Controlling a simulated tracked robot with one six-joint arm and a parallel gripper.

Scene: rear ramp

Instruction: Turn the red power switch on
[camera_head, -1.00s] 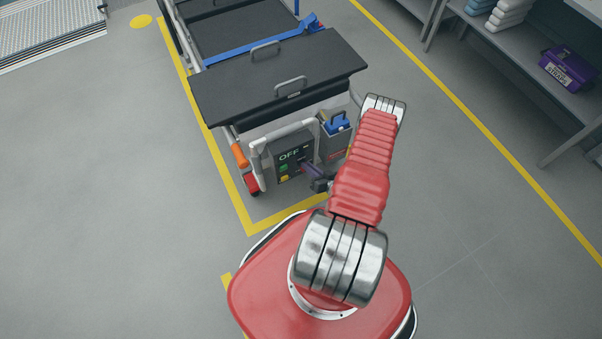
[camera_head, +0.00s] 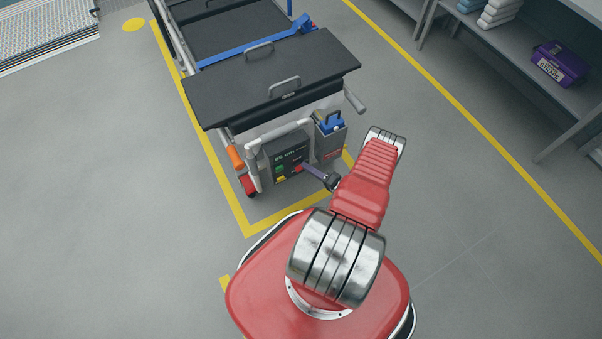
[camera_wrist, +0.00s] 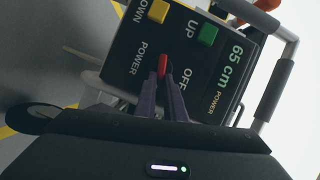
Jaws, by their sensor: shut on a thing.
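The dark control box (camera_head: 270,168) is mounted low on the end of the cart. In the wrist view its display (camera_wrist: 231,65) reads "65 cm" with "POWER" beside it in lit letters. The red power switch (camera_wrist: 162,66) lies between the printed words "POWER" and "OFF". My gripper (camera_wrist: 162,80) is shut on the red switch, with one purple finger on each side. In the head view my gripper (camera_head: 304,169) reaches the box from the right. The fingers hide part of the switch, and I cannot tell its exact tilt.
A green UP button (camera_wrist: 208,35) and a yellow DOWN button (camera_wrist: 158,11) sit on the same panel. A grey tube frame (camera_head: 254,165) surrounds the box. A holder with a blue-topped item (camera_head: 330,122) stands beside it. Floor left of the yellow line is clear.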

